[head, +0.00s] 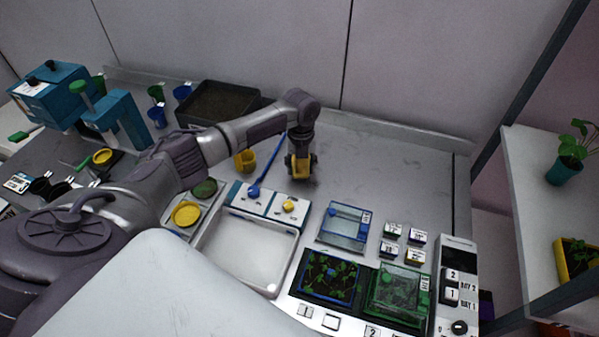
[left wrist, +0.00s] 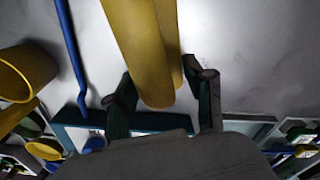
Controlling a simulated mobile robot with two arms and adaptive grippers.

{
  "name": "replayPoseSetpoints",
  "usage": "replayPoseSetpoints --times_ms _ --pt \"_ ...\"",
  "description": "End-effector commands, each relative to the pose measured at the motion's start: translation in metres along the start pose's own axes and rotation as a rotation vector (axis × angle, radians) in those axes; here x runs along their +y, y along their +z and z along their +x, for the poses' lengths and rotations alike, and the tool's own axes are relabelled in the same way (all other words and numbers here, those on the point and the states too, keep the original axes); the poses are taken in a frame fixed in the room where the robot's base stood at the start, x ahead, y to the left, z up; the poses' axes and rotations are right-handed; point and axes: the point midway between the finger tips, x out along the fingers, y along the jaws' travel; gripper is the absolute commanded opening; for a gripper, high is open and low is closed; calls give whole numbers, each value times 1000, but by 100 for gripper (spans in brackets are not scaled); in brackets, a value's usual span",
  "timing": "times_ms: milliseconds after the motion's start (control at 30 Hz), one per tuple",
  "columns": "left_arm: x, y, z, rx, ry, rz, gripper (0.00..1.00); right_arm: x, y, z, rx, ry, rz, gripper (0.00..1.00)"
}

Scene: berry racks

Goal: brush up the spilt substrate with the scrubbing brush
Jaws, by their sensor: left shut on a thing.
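My left gripper (head: 300,163) is over the back middle of the grey counter (head: 400,165). It is shut on a long, round-ended yellow thing, likely the scrubbing brush (head: 301,172). In the left wrist view this yellow thing (left wrist: 143,50) sticks out between the green-sided fingers of the left gripper (left wrist: 162,92). Its bristles cannot be made out, and I cannot tell whether it touches the counter. Only faint marks show on the counter; I cannot make out spilt substrate for sure. My right gripper is not in view.
A yellow cup (head: 245,161) and a blue long-handled tool (head: 266,172) are just left of the gripper. A dark soil tray (head: 218,104) stands behind. A pale tray (head: 247,252), a blue-framed box (head: 344,226) and planted trays (head: 329,277) are in front.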

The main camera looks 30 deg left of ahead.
Motion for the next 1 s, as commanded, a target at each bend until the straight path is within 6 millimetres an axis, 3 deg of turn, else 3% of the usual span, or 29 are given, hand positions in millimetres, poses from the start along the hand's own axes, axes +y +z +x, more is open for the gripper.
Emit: replayPoseSetpoints --times_ms 400,667,1000 --pt "-12 27 5 -3 -3 0 0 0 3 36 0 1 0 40" --pt "-16 29 2 -1 -2 2 0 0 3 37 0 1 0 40" --pt "-39 19 1 -2 -2 1 0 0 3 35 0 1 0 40"
